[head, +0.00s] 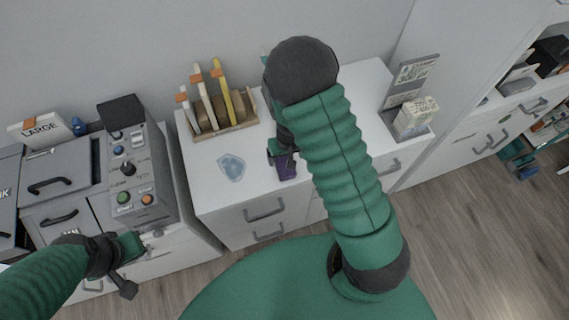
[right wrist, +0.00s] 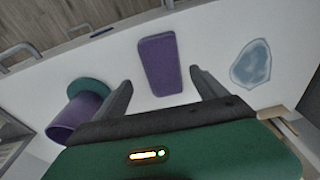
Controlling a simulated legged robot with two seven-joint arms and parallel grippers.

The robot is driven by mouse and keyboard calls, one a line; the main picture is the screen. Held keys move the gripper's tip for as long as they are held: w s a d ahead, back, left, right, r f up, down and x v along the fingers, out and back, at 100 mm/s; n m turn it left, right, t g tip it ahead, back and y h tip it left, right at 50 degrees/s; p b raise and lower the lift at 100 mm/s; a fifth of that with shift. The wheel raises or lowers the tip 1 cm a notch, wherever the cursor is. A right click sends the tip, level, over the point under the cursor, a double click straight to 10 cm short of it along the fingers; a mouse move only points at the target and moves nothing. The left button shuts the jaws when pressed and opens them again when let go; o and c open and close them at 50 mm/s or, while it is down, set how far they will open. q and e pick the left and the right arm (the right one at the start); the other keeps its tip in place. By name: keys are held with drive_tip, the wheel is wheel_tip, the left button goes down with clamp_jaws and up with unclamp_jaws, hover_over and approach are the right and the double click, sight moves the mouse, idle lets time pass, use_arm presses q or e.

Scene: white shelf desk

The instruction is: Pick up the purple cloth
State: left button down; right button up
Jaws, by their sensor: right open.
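The purple cloth (head: 287,167) lies on the white desk top (head: 222,205), partly hidden by my right gripper in the head view. In the right wrist view it is a flat purple rectangle (right wrist: 159,64), just beyond and between the fingertips. My right gripper (head: 281,152) is over the desk; its two fingers are spread in the right wrist view (right wrist: 160,80), with nothing between them. My left gripper (head: 130,266) is at the lower left, away from the cloth; its jaw opening is unclear.
A pale blue patch (head: 231,167) lies left of the cloth. A wooden rack (head: 223,123) stands behind it. A purple cylinder with a green end (right wrist: 78,118) is near the gripper. A card stand (head: 411,118) is at right, a button box (head: 135,165) at left.

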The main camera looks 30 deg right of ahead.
sight(284, 162)
drive_tip(key=f, duration=0.3)
drive_tip(key=shift+s+a+b, duration=0.15)
drive_tip(key=shift+a+b, duration=0.1)
drive_tip(key=shift+b, duration=0.05)
drive_tip(key=shift+a+f, duration=0.1)
drive_tip(key=shift+f, duration=0.1)
drive_tip(key=shift+w+a, duration=0.1)
drive_tip(key=shift+w, duration=0.2)
drive_tip(key=shift+s, duration=0.15)
drive_tip(key=c, duration=1.5)
drive_tip(key=shift+r, duration=0.15)
